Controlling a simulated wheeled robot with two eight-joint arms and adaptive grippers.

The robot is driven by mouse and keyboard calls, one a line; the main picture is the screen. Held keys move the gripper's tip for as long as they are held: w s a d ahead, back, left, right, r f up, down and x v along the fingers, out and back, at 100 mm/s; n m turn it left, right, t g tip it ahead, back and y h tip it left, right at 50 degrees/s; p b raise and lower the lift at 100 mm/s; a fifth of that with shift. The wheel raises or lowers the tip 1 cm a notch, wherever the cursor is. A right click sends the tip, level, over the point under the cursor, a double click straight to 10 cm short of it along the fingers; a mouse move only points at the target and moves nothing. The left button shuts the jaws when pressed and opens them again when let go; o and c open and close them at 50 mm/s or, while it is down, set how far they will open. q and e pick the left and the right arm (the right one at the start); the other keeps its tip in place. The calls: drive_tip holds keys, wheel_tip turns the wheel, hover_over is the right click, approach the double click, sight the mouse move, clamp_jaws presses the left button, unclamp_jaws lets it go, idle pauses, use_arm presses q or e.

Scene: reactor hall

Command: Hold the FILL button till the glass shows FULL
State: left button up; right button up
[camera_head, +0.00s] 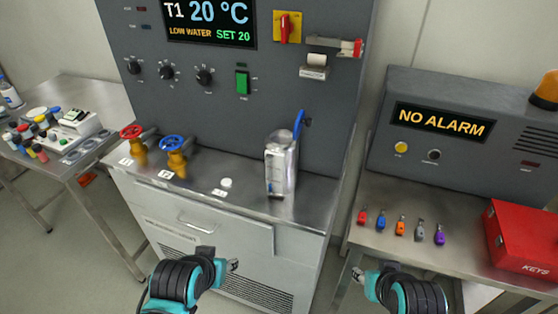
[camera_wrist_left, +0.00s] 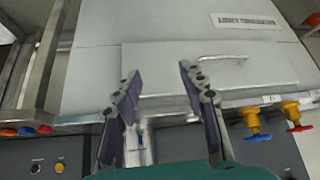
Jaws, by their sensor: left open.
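A small white round button (camera_head: 226,183) sits on the steel bench top, with a small label in front of it that is too small to read. Beside it, to the right, stands a silver vessel (camera_head: 283,165) with a narrow strip on its front, dark blue at the bottom, and a blue handle on top. My left gripper (camera_head: 233,265) is open and empty, in front of and below the bench top. Its two fingers (camera_wrist_left: 158,75) are spread apart in the left wrist view. My right gripper (camera_head: 359,273) is low in front of the gap between the benches; its jaws are unclear.
Red (camera_head: 131,132) and blue (camera_head: 172,143) valve wheels stand left of the button. The panel display (camera_head: 208,22) reads 20 °C, LOW WATER, SET 20. At right are a NO ALARM box (camera_head: 440,122), several coloured tags and a red case (camera_head: 522,240).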

use_arm(q)
clamp_jaws()
idle(1.4)
